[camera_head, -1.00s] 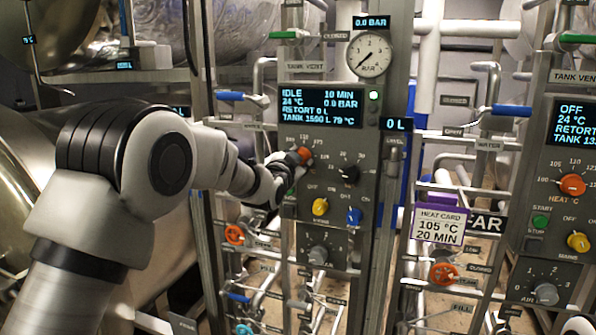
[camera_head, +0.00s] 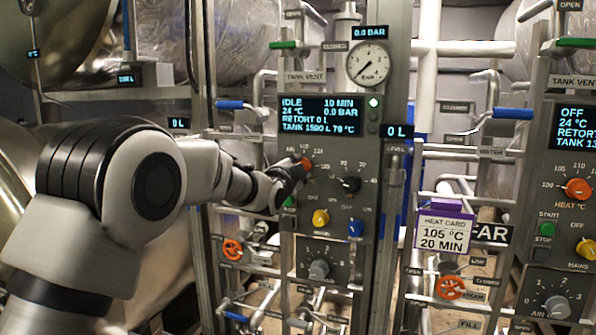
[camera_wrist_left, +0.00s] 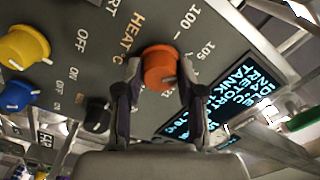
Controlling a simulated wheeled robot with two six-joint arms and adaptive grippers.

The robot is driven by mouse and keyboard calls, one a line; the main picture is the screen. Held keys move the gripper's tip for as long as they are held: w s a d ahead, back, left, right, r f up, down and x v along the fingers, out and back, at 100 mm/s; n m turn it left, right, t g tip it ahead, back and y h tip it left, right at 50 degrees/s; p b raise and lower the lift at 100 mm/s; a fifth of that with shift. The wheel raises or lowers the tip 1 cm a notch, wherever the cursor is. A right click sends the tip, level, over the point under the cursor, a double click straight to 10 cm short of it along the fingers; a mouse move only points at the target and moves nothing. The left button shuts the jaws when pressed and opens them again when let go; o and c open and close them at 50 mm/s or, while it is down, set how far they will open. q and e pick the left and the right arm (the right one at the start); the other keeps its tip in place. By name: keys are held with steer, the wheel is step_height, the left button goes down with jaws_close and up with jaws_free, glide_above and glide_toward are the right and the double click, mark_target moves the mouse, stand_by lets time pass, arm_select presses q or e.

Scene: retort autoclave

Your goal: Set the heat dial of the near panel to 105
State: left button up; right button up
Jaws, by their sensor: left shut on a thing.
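The orange heat dial (camera_head: 305,163) is on the near panel (camera_head: 340,215), the one with the lit IDLE display. My left gripper (camera_head: 295,172) is at the dial and partly covers it and its scale. In the left wrist view the dial (camera_wrist_left: 160,66) sits between the two fingers of my left gripper (camera_wrist_left: 158,78), which are shut on its sides. The marks 100 and 105 show on the panel beside it. The dial's pointer cannot be made out. The heat card (camera_head: 443,232) reads 105 °C, 20 MIN. My right gripper is not in view.
A black knob (camera_head: 348,184), a yellow knob (camera_head: 320,217) and a blue knob (camera_head: 356,227) sit close to the heat dial. The far panel (camera_head: 565,215) at the right has its own orange dial (camera_head: 578,188). Pipes and valve handles surround both panels.

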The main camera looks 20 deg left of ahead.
arm_select(q)
steer(key=shift+r, duration=0.45)
steer(key=o, duration=1.1)
steer(key=shift+w+f, duration=0.1)
steer(key=shift+o, duration=0.2)
steer(key=shift+d+f, duration=0.1)
steer(key=shift+f, duration=0.05)
steer(key=s, duration=1.1)
steer(key=shift+s+a, duration=0.2)
steer(key=shift+s, duration=0.2)
steer(key=shift+f, duration=0.1)
